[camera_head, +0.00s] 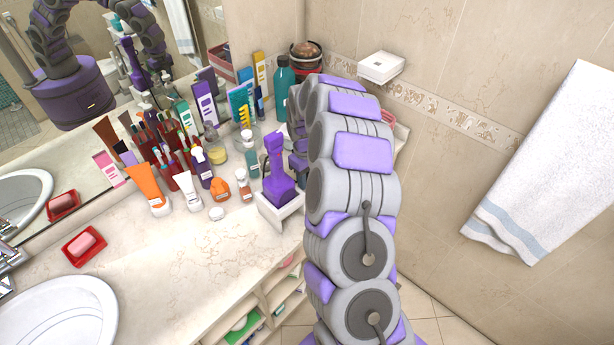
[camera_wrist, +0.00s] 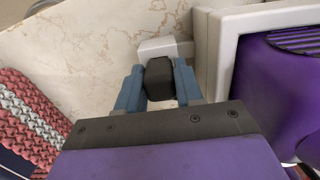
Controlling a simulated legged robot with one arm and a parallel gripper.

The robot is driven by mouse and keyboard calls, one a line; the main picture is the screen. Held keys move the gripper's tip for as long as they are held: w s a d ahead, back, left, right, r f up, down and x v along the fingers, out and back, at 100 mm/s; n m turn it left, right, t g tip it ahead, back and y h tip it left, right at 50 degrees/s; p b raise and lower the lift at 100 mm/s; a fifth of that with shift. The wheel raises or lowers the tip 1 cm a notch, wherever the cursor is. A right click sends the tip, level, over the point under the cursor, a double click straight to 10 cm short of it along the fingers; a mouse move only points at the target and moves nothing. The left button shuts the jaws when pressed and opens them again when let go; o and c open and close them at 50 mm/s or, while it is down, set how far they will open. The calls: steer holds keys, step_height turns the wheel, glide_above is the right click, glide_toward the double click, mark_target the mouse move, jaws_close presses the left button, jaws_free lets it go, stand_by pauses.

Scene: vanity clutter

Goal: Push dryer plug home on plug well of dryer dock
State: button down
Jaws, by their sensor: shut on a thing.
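The purple hair dryer (camera_head: 275,165) stands upright in the white dryer dock (camera_head: 283,213) near the counter's front edge. In the wrist view the dryer (camera_wrist: 275,95) fills the right side, inside the white dock wall (camera_wrist: 222,50). My gripper (camera_wrist: 159,77) has its blue fingers shut on a dark block, the dryer plug (camera_wrist: 159,80). A small white block beside the dock, apparently the plug well (camera_wrist: 165,46), lies just beyond the plug. The plug overlaps its lower edge in the picture; I cannot tell whether they touch or how deep it sits. In the head view my arm hides the gripper, plug and well.
Bottles, tubes and a brush holder crowd the counter left of and behind the dock, including a teal bottle (camera_head: 283,80). A red and grey knitted thing (camera_wrist: 35,115) lies left of my gripper. A towel (camera_head: 550,165) hangs right.

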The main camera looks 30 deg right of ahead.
steer(key=shift+f, duration=0.2)
steer(key=c, duration=0.6)
jaws_free()
steer(key=shift+c, duration=0.2)
step_height(320, 180, up, 17)
steer(key=w+p, duration=0.1)
steer(key=shift+p, duration=0.3)
steer(key=shift+a, duration=0.1)
